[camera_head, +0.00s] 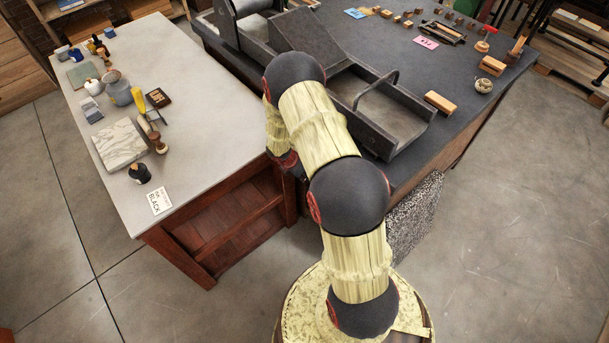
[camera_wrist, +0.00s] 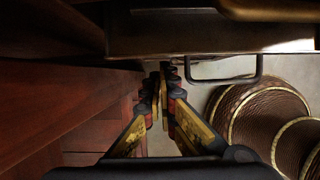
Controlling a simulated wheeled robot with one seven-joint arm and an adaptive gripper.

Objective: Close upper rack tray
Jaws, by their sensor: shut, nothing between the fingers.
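A dark grey metal tray (camera_head: 405,122) with a curved handle (camera_head: 375,84) belongs to the press on the dark table, right of my arm in the head view. I cannot tell whether this is the upper rack tray. In the wrist view, a dark horizontal edge (camera_wrist: 190,47) with a thin loop handle (camera_wrist: 232,76) hangs across the top. My gripper (camera_wrist: 166,72) is shut and empty, its fingertips just below that edge and left of the loop. Whether they touch anything is unclear. In the head view my arm hides the gripper.
A pale-topped table (camera_head: 185,90) with red-brown wood stands at left, holding a stone slab (camera_head: 120,144), jars and tools. The dark table (camera_head: 470,85) carries wooden blocks (camera_head: 440,102) and small items. Reddish wood (camera_wrist: 55,110) is close left of my gripper.

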